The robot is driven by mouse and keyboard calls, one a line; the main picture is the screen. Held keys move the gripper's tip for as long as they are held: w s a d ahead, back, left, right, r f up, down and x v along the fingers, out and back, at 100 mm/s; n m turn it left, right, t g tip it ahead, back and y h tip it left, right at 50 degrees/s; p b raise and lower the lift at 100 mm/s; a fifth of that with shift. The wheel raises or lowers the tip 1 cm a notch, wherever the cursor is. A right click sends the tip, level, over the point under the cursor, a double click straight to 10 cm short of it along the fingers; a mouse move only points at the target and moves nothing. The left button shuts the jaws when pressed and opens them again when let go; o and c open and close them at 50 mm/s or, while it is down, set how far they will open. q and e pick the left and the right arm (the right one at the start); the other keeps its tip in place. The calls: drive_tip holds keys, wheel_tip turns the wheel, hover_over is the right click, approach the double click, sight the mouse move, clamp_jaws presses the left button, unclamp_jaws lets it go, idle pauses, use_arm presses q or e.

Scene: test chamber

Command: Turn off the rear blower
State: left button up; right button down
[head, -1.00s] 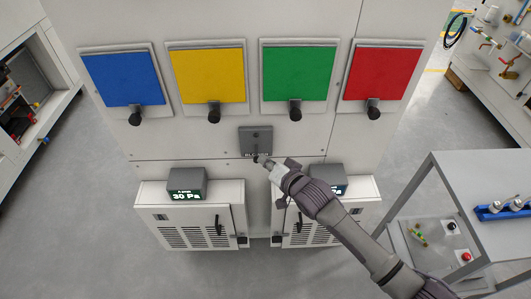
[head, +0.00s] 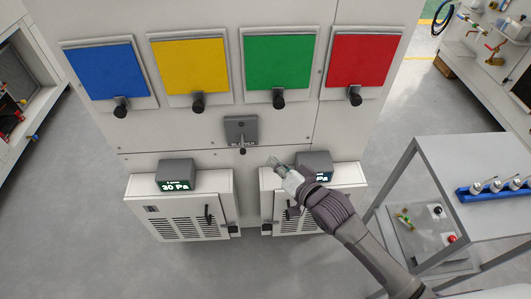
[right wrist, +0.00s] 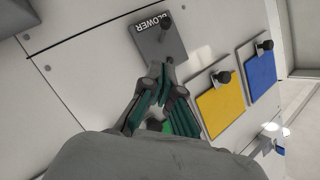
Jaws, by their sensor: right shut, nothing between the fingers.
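The grey blower switch plate (head: 241,127) sits on the white wall below the coloured panels. Its lettering reads BLOWER, and a small dark knob (head: 242,151) shows at its lower edge. My left gripper is not in view.
Blue (head: 104,72), yellow (head: 190,66), green (head: 277,62) and red (head: 362,60) panels with black knobs line the wall above. Two vented cabinets (head: 185,222) with displays stand below; the left display (head: 176,186) reads 30 Pa. A grey table (head: 470,165) stands right.

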drive_tip(key=v, duration=0.3)
drive_tip(key=shift+f, duration=0.2)
idle(0.3)
